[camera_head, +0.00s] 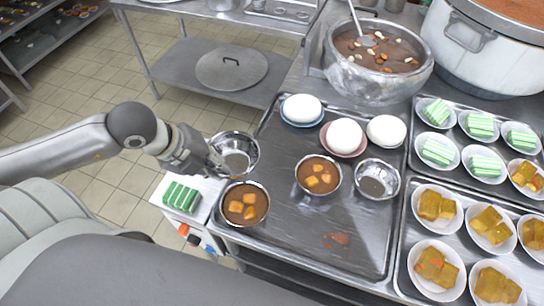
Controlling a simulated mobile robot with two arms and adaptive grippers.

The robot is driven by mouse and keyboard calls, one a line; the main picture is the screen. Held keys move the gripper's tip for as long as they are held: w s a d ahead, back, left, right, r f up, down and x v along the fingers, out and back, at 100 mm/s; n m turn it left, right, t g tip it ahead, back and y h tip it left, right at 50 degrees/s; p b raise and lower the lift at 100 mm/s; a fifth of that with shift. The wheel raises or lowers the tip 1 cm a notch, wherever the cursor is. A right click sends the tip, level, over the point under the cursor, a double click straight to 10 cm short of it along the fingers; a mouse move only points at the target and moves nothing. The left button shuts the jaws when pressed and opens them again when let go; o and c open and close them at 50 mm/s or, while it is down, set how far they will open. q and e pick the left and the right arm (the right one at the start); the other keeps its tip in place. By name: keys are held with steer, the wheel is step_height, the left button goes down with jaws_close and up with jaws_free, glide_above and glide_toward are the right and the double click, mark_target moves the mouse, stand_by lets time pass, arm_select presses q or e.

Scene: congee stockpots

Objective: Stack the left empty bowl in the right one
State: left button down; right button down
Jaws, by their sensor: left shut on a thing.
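My left gripper (217,163) is shut on the rim of the left empty bowl (240,139), a shiny steel bowl. The gripper is at the bowl's left side, and the bowl is at the left edge of the metal tray; I cannot tell whether it is lifted or resting. The right empty bowl (391,186) is a similar steel bowl, upright on the tray's right part, apart from the first. Its inside is bare. My right gripper is not in view.
Two bowls of brown soup with orange cubes, one near front left (262,213) and one in the middle (303,176), stand between the empty bowls. Several white buns on plates (345,155) line the tray's back (330,258). A large soup pot (347,78) stands behind.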

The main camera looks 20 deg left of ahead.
arm_select(q)
steer(key=shift+w+a+r+n+y, duration=0.1)
steer(key=shift+a+r+n+y, duration=0.25)
steer(key=shift+n, duration=0.45)
